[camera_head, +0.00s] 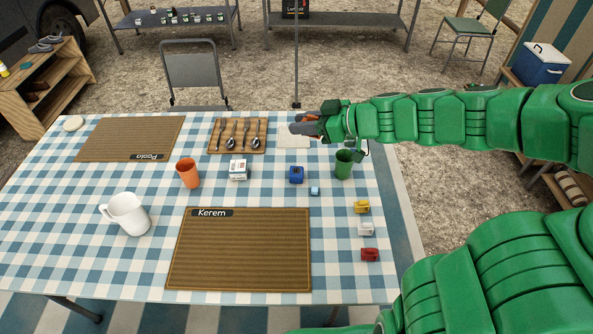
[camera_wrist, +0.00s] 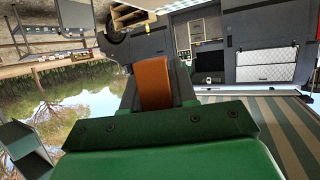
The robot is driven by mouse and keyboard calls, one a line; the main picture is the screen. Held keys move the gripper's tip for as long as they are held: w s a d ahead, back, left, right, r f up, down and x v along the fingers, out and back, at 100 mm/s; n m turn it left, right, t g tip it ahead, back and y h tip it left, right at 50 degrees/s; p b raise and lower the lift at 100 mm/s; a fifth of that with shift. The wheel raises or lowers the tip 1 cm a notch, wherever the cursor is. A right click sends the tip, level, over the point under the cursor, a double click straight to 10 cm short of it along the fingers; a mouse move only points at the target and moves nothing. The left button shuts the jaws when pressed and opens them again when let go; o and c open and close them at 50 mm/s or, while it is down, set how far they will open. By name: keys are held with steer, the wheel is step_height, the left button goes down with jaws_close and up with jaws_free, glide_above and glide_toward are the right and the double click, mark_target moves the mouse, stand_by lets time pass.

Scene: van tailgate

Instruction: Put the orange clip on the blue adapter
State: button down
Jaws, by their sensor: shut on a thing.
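My gripper (camera_head: 303,122) is at the far right part of the table, above a pale folded cloth (camera_head: 293,141). It is shut on an orange piece, which I take to be the orange clip; it shows between the dark fingers in the wrist view (camera_wrist: 153,83). In the head view the fingers and my wrist hide most of it. The blue adapter (camera_head: 296,174), a small dark blue block, stands on the checked cloth nearer the front, below my gripper in the picture and apart from it. A small light blue cube (camera_head: 314,190) lies beside the adapter.
A green cup (camera_head: 344,165) stands right of the adapter, a white box (camera_head: 238,170) and an orange cup (camera_head: 188,173) left of it. Yellow (camera_head: 361,207), white (camera_head: 365,229) and red (camera_head: 369,254) blocks line the right edge. A placemat (camera_head: 240,255) lies in front.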

steer(key=f, duration=0.1)
glide_above(291, 169)
step_height(291, 169, down, 24)
steer(key=shift+s+d+r, duration=0.1)
steer(key=shift+f, duration=1.8)
steer(key=shift+f, duration=0.1)
steer(key=c, duration=0.9)
jaws_free()
